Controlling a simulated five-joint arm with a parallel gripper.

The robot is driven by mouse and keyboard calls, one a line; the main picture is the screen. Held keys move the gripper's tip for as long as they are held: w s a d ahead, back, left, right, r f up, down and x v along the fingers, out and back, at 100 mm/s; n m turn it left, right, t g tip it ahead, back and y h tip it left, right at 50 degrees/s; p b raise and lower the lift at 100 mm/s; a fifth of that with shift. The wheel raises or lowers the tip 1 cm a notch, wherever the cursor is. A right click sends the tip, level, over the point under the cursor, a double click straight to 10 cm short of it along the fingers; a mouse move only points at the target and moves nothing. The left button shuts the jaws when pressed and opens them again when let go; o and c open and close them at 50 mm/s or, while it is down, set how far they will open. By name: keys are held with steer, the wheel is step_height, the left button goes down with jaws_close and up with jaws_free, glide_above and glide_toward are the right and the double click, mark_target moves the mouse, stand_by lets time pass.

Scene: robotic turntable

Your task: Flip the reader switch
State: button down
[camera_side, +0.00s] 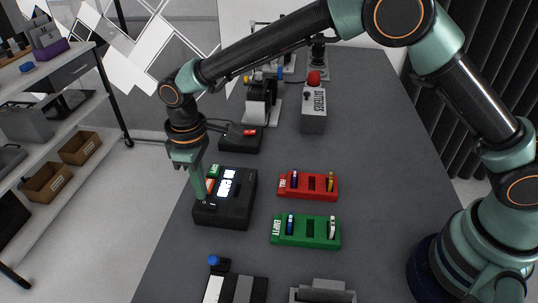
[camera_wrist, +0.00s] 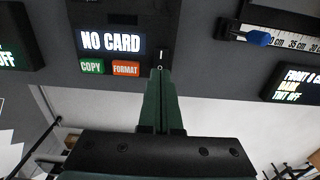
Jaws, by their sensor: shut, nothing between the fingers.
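The reader is a black box (camera_side: 236,214) at the left edge of the dark table, with lit panels on top. In the wrist view its display (camera_wrist: 112,43) reads "NO CARD", above a green COPY button (camera_wrist: 91,67) and an orange FORMAT button (camera_wrist: 126,69). The reader switch (camera_wrist: 160,57), with small I and O marks, is right of the display. My gripper (camera_side: 203,200) is shut and empty, pointing down at the reader's near left corner. In the wrist view my fingertips (camera_wrist: 160,72) overlap the switch's lower end. I cannot tell whether they touch it.
A red card holder (camera_side: 308,196) and a green card holder (camera_side: 306,242) stand right of the reader, each with cards. A black device with a red part (camera_side: 240,138) is behind it. A blue-knobbed device (camera_side: 214,262) is in front. The table's right side is clear.

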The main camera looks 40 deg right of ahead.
mark_target(205, 202)
steer(key=shift+f, duration=1.2)
stand_by(0.7)
steer(key=shift+r, duration=3.55)
steer(key=s+d+r+m+t, duration=0.1)
steer(key=s+d+r+m, duration=0.1)
steer(key=d+r, duration=0.55)
steer(key=s+d+r+m+t, duration=0.15)
steer(key=d+r, duration=0.35)
steer(key=d, duration=0.5)
steer(key=s+d+m+t, duration=0.3)
steer(key=s+d+m, duration=0.2)
steer(key=s+d, duration=0.5)
steer(key=shift+d+f, duration=0.15)
steer(key=shift+d, duration=0.85)
